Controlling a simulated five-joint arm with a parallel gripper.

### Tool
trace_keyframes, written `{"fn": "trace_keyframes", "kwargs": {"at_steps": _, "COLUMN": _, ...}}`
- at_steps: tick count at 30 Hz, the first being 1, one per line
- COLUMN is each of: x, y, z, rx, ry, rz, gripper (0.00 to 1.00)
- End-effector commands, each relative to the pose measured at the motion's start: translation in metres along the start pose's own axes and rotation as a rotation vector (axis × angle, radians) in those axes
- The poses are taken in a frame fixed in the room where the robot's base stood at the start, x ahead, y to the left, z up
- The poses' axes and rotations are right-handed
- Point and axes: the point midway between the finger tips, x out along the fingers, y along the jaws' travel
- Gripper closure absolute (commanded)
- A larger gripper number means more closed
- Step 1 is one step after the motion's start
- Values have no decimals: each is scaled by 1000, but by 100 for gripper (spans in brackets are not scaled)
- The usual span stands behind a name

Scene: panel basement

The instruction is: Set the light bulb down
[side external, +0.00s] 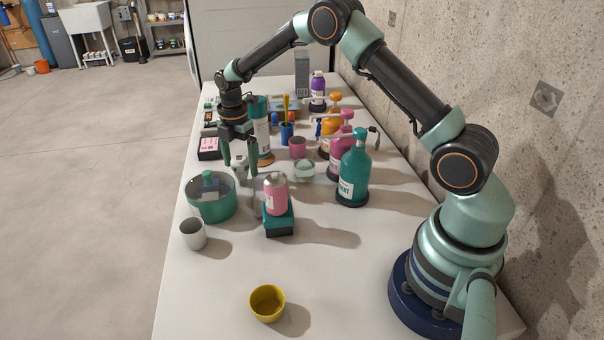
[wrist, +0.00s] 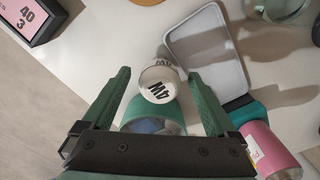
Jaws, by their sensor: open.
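The light bulb (wrist: 158,84) is white with a "4W" mark. In the wrist view it lies between the two green fingers, with a gap on each side. My gripper (wrist: 158,76) is open and not touching the bulb there. In the side view my gripper (side external: 240,158) points down behind the green pot, its fingers spread. Something small and pale between the fingers seems to be the bulb, partly hidden by them. I cannot tell what the bulb rests on.
A green pot (side external: 212,212) stands close in front of my gripper. A pink can (side external: 276,197) on a teal block is at its right. A grey tray (wrist: 212,70) lies beside the bulb. Bottles crowd the right; a white cup and yellow bowl (side external: 267,303) stand nearer.

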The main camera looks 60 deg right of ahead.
Motion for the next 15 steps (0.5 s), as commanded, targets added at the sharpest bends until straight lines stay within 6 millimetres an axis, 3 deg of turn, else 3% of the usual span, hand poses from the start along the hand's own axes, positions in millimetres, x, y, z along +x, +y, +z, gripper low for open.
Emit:
{"fn": "trace_keyframes", "kwargs": {"at_steps": 10, "x": 4, "y": 0, "z": 0, "rx": 0, "ry": 0, "rz": 0, "gripper": 7}}
{"fn": "trace_keyframes", "kwargs": {"at_steps": 11, "x": 4, "y": 0, "z": 0, "rx": 0, "ry": 0, "rz": 0, "gripper": 11}}
{"fn": "trace_keyframes", "kwargs": {"at_steps": 15, "x": 4, "y": 0, "z": 0, "rx": 0, "ry": 0, "rz": 0, "gripper": 65}}
